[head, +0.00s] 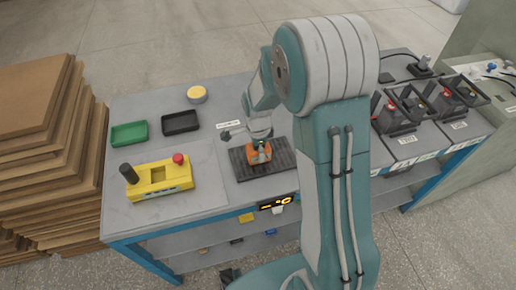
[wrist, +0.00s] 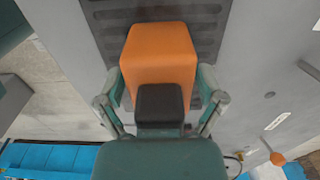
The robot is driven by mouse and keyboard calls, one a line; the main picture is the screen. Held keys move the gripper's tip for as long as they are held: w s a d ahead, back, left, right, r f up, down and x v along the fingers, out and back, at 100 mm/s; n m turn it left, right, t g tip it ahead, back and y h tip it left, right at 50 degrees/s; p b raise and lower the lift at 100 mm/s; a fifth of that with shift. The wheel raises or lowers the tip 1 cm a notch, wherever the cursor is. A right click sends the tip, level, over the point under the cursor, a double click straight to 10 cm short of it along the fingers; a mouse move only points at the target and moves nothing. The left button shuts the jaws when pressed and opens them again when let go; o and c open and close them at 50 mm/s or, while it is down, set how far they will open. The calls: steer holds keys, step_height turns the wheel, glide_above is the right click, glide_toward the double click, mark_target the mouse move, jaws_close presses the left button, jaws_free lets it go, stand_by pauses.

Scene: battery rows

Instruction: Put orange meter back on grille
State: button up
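The orange meter (head: 256,158) is at the dark grille (head: 285,162) on the grey bench in the head view. In the wrist view, the meter (wrist: 160,50) has an orange body with a dark grey block at its near end. The ribbed grille (wrist: 212,25) shows behind it. My gripper (wrist: 162,92) has one finger against each side of the meter and looks shut on it. In the head view, my gripper (head: 261,143) comes down on the meter from above. I cannot tell whether the meter's underside touches the grille.
Left of the grille stand a yellow control box (head: 160,179) with a red button, a green tray (head: 129,133), a black tray (head: 180,123) and a yellow-topped round item (head: 197,94). Black battery stations (head: 391,116) stand at the right. Stacked brown boards (head: 38,100) are beyond the bench's left end.

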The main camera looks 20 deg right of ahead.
steer(key=shift+r, duration=0.1)
stand_by(0.3)
step_height(320, 180, up, 11)
steer(key=shift+r, duration=0.1)
steer(key=shift+s+r, duration=0.1)
steer(key=shift+r, duration=0.5)
steer(key=s+r+n+t, duration=0.2)
steer(key=s+r+n, duration=0.4)
steer(key=s+n, duration=0.3)
steer(key=s+r+n+t, duration=0.3)
steer(key=s+r+n, duration=0.3)
steer(key=s+n, duration=0.3)
steer(key=shift+s+r+t, duration=0.15)
steer(key=shift+s+t, duration=0.15)
steer(key=shift+s, duration=1.05)
